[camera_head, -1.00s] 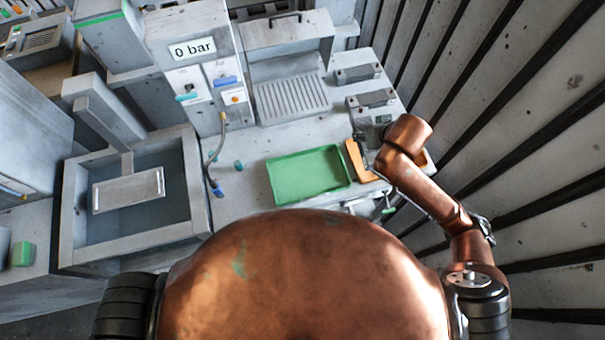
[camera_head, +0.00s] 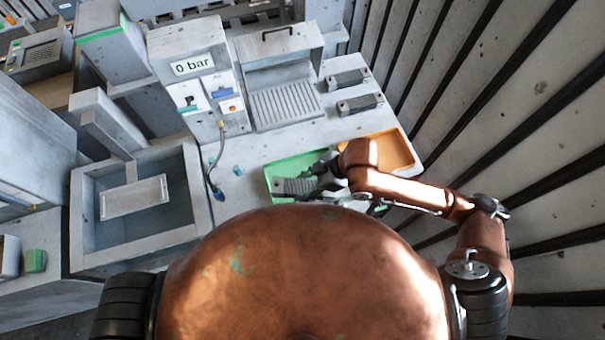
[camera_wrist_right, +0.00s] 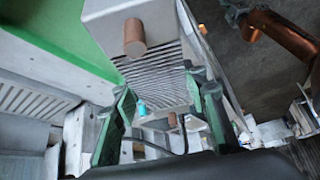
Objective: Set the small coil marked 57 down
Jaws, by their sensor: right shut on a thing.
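My right gripper (camera_head: 326,172) is shut on a grey finned coil (camera_head: 293,187), which it holds over the green tray (camera_head: 283,166). In the right wrist view, the coil (camera_wrist_right: 158,70) shows its ribbed face and a copper stub, between and beyond the green-padded fingers (camera_wrist_right: 160,115). I cannot read a mark on it, nor tell whether it touches the tray floor. The arm and coil hide much of the tray. My left gripper is not in the head view; a copper arm with a dark end at the top right of the wrist view may be mine, unclear.
An orange tray (camera_head: 392,148) lies right of the green one, partly behind my right arm. Two grey blocks (camera_head: 347,79) (camera_head: 360,103) stand behind it. A loose hose lies left of the green tray.

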